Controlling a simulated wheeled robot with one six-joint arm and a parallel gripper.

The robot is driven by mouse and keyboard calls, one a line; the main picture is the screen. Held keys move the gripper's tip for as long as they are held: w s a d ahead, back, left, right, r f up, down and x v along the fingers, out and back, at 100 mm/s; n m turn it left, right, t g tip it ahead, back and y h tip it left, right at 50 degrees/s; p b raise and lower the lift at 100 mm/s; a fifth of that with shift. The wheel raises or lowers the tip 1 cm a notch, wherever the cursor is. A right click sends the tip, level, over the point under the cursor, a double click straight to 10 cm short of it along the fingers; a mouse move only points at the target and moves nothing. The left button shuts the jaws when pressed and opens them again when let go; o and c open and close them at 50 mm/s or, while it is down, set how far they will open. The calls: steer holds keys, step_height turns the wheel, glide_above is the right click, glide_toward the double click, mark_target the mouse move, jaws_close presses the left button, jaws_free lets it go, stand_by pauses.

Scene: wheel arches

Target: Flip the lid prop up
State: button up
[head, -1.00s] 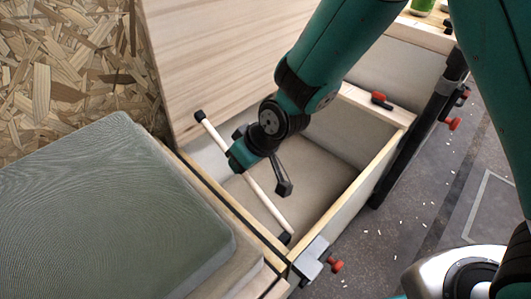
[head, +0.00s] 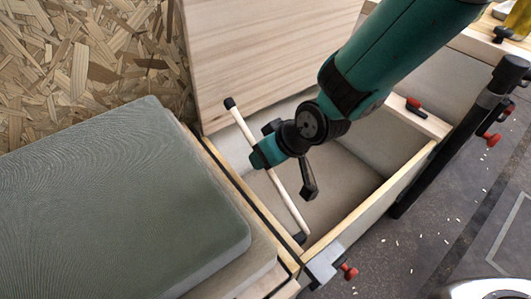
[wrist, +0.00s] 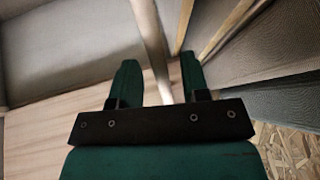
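The lid prop (head: 239,118) is a pale rod with black ends. It slants from near the lower edge of the raised wooden lid (head: 260,50) to the box's near corner. My gripper (head: 261,157) is at the rod's middle and hides a short part of it. In the wrist view, the rod (wrist: 149,35) runs down between my two spread fingers (wrist: 160,85), with gaps showing on both sides. The fingers look open around the rod. Its lower part there is hidden behind the gripper's palm.
The open box (head: 385,200) has pale walls. A green-grey cushion (head: 120,200) lies at left. A clamp with a red knob (head: 348,271) sits at the near corner. A red-handled tool (head: 413,104) lies on the far divider. A black post (head: 450,140) stands at right.

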steer(key=p+v, duration=0.6)
steer(key=v, duration=1.1)
steer(key=shift+r, duration=0.25)
steer(key=s+d+r+m+g+h, duration=0.2)
steer(key=s+d+r+g, duration=0.1)
steer(key=s+d+r, duration=0.75)
step_height(320, 180, up, 33)
steer(key=s+a+p, duration=0.1)
steer(key=p, duration=3.2)
steer(key=shift+s+a, duration=0.2)
steer(key=shift+a, duration=0.2)
